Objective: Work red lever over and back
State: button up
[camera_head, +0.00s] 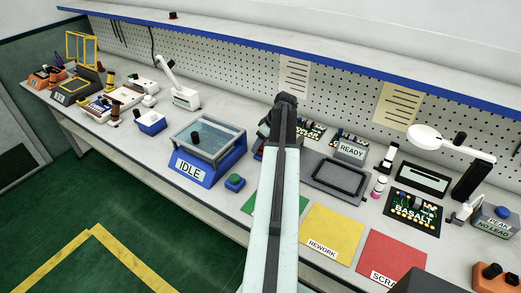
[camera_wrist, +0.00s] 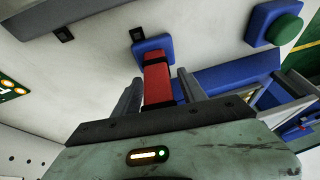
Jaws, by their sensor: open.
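The red lever (camera_wrist: 158,82) shows in the wrist view, with a dark band across it, rising from a small blue base (camera_wrist: 152,46). My gripper (camera_wrist: 161,77) is open, with one finger on each side of the lever. I see gaps beside the lever and cannot make out firm contact. In the head view my own arm covers the gripper and most of the lever area, beside the blue IDLE machine (camera_head: 192,168). The machine's blue side (camera_wrist: 225,72) also shows in the wrist view, right of the lever.
A green button on a blue box (camera_head: 235,182) stands in front of the machine; it also shows in the wrist view (camera_wrist: 287,29). A grey frame fixture (camera_head: 338,180) lies right of my arm. Yellow REWORK (camera_head: 332,228) and red SCRAP (camera_head: 391,260) mats lie in front.

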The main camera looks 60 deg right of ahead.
jog(key=shift+r, duration=0.1)
grip_shut()
dwell(1.2)
